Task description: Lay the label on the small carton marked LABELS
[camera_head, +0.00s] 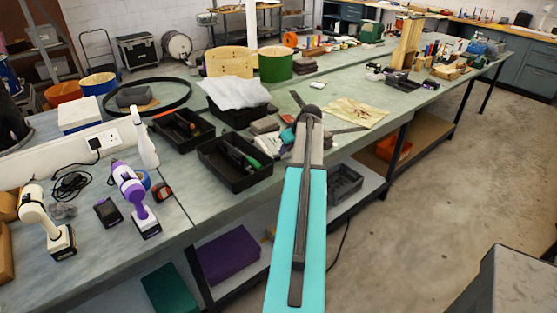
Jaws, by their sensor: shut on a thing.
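My gripper (309,113) is at the end of my teal arm, over the near edge of the long bench. The wrist hides most of the jaws. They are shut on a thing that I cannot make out. I cannot pick out the label. No carton with a readable LABELS mark shows. A white box (79,114) stands at the back left of the bench, and no print on it can be read.
Black trays (236,181) and a white cloth (238,92) lie left of my gripper. A cream sheet (354,112) lies to its right. Cordless tools (136,199) and a spray bottle (144,142) stand front left. The floor (430,190) at right is clear.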

